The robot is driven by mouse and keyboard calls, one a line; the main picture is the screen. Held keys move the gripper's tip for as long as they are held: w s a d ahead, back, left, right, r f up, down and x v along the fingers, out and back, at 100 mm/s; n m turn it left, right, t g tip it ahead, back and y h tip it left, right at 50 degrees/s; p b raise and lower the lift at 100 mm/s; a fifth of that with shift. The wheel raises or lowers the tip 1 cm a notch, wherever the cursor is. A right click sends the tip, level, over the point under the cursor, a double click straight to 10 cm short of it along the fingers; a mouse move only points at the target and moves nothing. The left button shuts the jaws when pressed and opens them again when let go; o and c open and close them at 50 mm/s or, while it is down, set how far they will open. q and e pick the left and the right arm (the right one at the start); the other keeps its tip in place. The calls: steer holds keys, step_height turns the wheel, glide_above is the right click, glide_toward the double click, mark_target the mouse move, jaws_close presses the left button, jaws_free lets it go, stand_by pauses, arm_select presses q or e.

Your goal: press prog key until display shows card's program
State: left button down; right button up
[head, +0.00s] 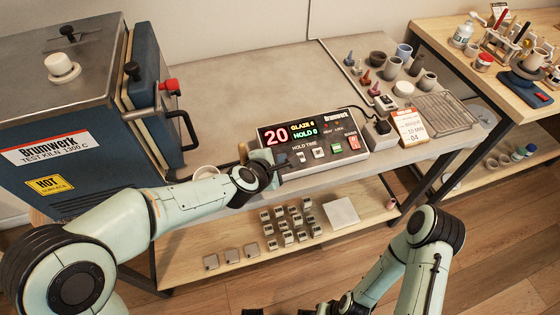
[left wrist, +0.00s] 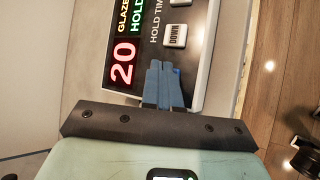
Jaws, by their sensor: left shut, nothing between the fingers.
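The controller (head: 284,139) has a black display (head: 296,130) reading a red 20, GLAZE 6 in yellow and HOLD 0 in green. The display also shows in the left wrist view (left wrist: 122,60). My left gripper (head: 281,161) is shut and empty, its blue fingers (left wrist: 163,85) over the left end of the key row. The prog key is not visible; the fingers cover that spot. Whether they touch a key I cannot tell. The DOWN key (left wrist: 176,36) is clear beside them. The card (head: 411,127) stands to the right; I make out 10 MIN and 04. My right gripper's fingers are out of sight.
A green key (head: 337,149) and a red switch (head: 353,143) sit on the controller's right part. The kiln (head: 80,130) stands at the left. Small pots and a wire rack (head: 444,112) stand behind right. The bench top (head: 230,90) behind the controller is clear.

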arm_select(q)
steer(key=shift+f+b, duration=0.3)
steer(key=shift+f, duration=0.05)
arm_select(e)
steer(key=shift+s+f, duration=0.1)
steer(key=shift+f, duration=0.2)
arm_select(q)
steer(key=shift+s+r+p, duration=0.1)
steer(key=shift+r+p, duration=0.65)
steer(key=shift+r, duration=0.05)
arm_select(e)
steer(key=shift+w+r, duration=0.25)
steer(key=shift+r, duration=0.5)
